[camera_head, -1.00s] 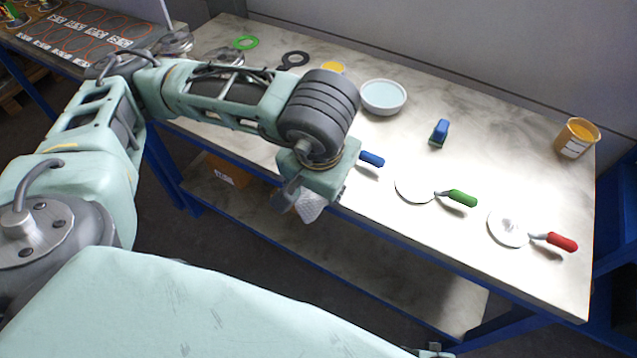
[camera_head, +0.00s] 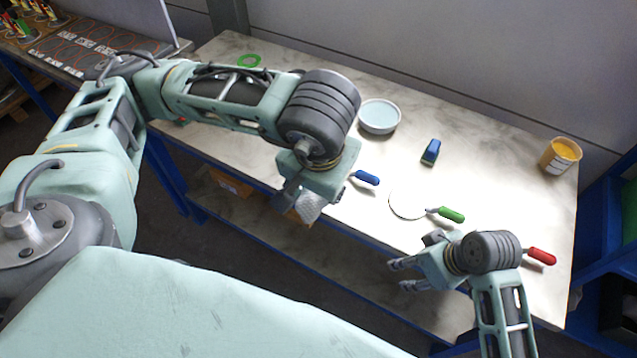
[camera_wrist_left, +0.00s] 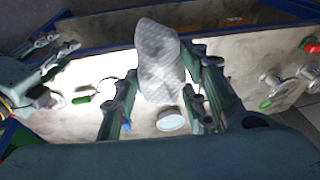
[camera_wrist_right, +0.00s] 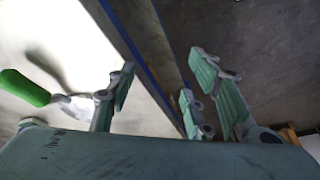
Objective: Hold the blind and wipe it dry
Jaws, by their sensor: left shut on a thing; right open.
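My left gripper (camera_head: 298,196) is shut on a pale, quilted-looking cloth (camera_head: 311,208), held in front of the table's front edge; the cloth also fills the jaws in the left wrist view (camera_wrist_left: 158,62). My right gripper (camera_head: 400,274) is open and empty at the front edge. Three handled tools that look like disc blinds lie on the table. One has a white disc (camera_head: 405,204) and green handle (camera_head: 451,215). The red handle (camera_head: 541,256) shows, its disc hidden by my right gripper. The blue handle (camera_head: 367,178) shows, its disc hidden by my left arm.
The marbled table (camera_head: 500,130) has free room at its back right. A white bowl (camera_head: 379,116), a blue block-like tool (camera_head: 431,152), a yellow jar (camera_head: 560,155) and a green ring (camera_head: 248,60) stand or lie on it. A lower shelf (camera_head: 270,235) is underneath.

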